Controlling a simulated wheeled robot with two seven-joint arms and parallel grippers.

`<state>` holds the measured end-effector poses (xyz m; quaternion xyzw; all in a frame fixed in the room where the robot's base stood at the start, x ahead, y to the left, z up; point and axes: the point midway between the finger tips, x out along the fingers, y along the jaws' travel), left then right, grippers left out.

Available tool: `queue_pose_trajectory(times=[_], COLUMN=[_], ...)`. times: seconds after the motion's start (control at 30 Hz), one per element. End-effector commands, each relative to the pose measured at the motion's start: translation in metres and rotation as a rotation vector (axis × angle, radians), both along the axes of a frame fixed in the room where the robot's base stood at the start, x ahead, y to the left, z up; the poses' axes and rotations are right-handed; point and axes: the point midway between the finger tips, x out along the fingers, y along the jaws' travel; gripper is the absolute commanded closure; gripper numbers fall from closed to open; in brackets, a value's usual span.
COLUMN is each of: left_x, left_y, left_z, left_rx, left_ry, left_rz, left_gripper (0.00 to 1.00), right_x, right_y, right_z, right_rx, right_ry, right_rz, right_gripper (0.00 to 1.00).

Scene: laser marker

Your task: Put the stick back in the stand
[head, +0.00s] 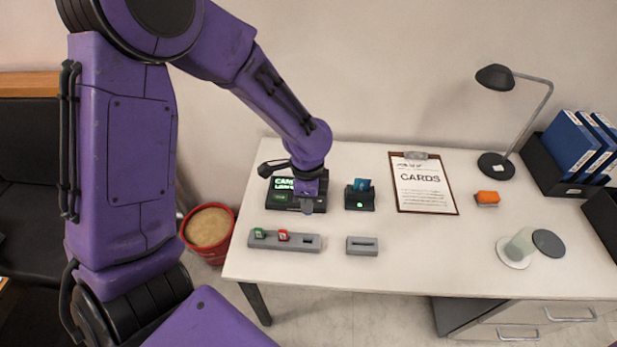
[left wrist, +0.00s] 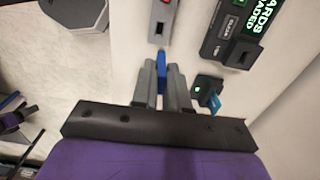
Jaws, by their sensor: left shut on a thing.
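My left gripper (head: 307,206) is shut on a small blue stick. It is above the table, in front of the black machine with the lit green screen. The blue stick (left wrist: 161,66) shows between the fingertips (left wrist: 162,82) in the left wrist view; in the head view I cannot make it out. The long grey stand (head: 270,241) lies at the table's front left. It holds a green stick (head: 259,233) and a red stick (head: 283,236), and its right slot is empty. The stand's slotted end (left wrist: 158,36) lies just beyond the blue stick in the left wrist view. My right gripper is not in view.
The black machine (head: 281,200) stands behind the stand. Right of it is a small black reader (head: 359,202) with a blue card. A grey single-slot block (head: 363,246) lies at the front. A clipboard (head: 424,184), an orange object (head: 487,198) and a lamp (head: 496,166) are farther right.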

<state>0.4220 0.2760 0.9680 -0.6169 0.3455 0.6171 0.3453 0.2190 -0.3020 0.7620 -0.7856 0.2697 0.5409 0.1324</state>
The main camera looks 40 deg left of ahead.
Motion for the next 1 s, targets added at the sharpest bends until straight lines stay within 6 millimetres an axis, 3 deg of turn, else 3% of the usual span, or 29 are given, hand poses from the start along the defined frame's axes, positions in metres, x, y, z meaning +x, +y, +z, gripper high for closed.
queue_pose_trajectory(times=[0.17,0.4,1.0], left_x=[0.0,0.0,0.0], left_y=[0.0,0.0,0.0], left_z=[0.003,-0.001,-0.045], left_rx=[0.0,0.0,0.0], left_ry=[0.001,0.0,0.001], left_rz=[0.0,0.0,-0.001], left_gripper=[1.0,1.0,1.0], right_x=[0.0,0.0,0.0], right_y=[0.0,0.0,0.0], right_z=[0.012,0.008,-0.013], right_rx=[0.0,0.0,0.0], right_ry=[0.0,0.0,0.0], right_rz=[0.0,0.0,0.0], right_gripper=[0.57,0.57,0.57])
